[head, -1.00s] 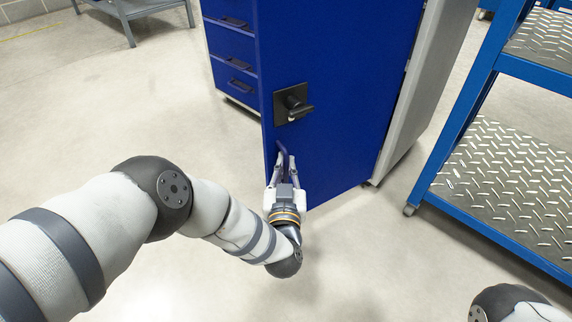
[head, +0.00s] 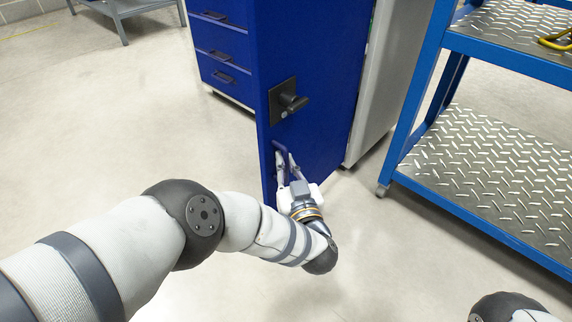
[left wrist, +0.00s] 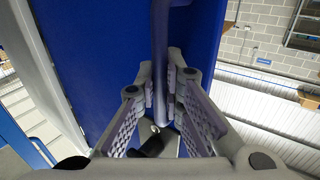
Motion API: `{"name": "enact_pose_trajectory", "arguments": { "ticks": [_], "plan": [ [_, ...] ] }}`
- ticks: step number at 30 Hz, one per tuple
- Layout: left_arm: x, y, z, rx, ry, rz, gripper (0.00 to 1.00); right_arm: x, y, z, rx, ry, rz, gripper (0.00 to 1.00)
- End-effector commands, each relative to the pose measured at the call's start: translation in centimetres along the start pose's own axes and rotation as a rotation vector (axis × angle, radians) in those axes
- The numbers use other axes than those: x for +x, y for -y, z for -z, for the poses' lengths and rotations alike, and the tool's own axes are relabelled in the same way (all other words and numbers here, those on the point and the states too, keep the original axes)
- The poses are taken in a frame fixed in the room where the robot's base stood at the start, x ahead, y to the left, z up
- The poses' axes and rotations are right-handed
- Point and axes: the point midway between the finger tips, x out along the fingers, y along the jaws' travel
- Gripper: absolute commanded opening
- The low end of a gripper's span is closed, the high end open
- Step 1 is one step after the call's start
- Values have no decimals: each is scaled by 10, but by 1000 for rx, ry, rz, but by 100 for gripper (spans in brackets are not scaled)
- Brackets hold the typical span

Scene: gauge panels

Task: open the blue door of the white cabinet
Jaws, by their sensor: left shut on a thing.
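The blue door (head: 315,70) of the white cabinet (head: 388,85) stands swung out from the cabinet body. A black lever handle on a dark plate (head: 284,100) is on its face near the free edge. Below it is a blue pull bar (head: 283,149), which runs down between my fingers in the left wrist view (left wrist: 159,55). My left gripper (head: 287,166) is shut on this bar, its fingers on both sides of it (left wrist: 163,95). The cabinet's inside is mostly hidden behind the door. My right gripper is out of view; only part of that arm shows.
A blue cart (head: 412,105) with metal tread-plate shelves stands close on the right. A blue drawer unit (head: 222,55) stands behind the door on the left. A grey bench (head: 125,12) is at the far left. The floor in front is clear.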

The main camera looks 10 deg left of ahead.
Motion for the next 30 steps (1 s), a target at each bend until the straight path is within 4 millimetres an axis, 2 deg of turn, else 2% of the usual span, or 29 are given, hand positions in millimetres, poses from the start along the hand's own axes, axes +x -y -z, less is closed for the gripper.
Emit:
{"name": "enact_pose_trajectory", "arguments": {
  "ticks": [9, 12, 13, 22, 26, 30],
  "plan": [
    [-2, 4, -5, 4, 9, 11, 0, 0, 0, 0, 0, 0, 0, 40],
    [-2, 3, -4, 4, 9, 10, 27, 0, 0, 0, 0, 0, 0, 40],
    [-1, 3, -4, 3, 8, 9, 29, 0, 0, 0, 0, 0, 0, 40],
    [-3, 1, -2, 1, 6, 4, 29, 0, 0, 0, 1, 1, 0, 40],
    [-25, 0, -2, 1, 7, 0, 29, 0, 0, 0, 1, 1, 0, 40],
    [-66, 0, -3, 1, 9, 0, 29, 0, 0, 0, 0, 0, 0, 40]
  ]
}}
